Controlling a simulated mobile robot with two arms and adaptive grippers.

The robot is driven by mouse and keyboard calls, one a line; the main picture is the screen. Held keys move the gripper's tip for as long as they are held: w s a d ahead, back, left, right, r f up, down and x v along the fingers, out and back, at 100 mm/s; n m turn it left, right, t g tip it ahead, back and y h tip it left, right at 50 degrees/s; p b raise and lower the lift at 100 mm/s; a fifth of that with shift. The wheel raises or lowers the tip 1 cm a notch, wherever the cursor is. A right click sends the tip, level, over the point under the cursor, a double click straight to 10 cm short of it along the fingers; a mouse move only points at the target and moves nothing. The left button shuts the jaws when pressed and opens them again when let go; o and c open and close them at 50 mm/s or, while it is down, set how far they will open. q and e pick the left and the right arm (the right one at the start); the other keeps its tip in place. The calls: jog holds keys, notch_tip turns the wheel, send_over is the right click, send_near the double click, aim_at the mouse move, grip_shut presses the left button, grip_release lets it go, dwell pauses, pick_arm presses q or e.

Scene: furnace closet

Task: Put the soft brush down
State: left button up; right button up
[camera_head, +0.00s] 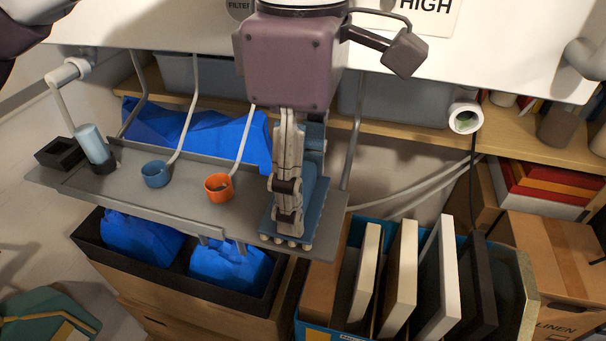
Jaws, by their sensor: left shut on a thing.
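The soft brush (315,210) is a blue block with a row of pale tips along its lower edge. It is upright at the right end of the grey metal shelf (195,208). My left gripper (287,214) points down and is shut on the brush, hiding much of its middle. The brush's lower edge overlaps the shelf's front right edge in the camera_head view; I cannot tell whether it touches the shelf. My right gripper is not in view.
An orange cup (219,187), a blue cup (156,174) and a light blue cylinder (92,143) stand on the shelf. Below are a black tray (178,264) with blue cloths and a blue bin of upright panels (399,279). The white furnace panel (500,55) overhangs behind.

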pick_arm(q)
jog(key=shift+f, duration=0.2)
jog(key=o, duration=1.4)
jog(key=shift+o, duration=0.5)
jog(key=shift+f, duration=0.15)
jog(key=r+b, duration=0.1)
jog(key=r, duration=0.2)
jog(key=r+b, duration=0.1)
jog(key=r, duration=0.2)
jog(key=shift+s+a+r, duration=0.1)
jog(key=shift+a+r, duration=0.1)
jog(key=shift+r, duration=0.7)
jog(key=shift+f, duration=0.1)
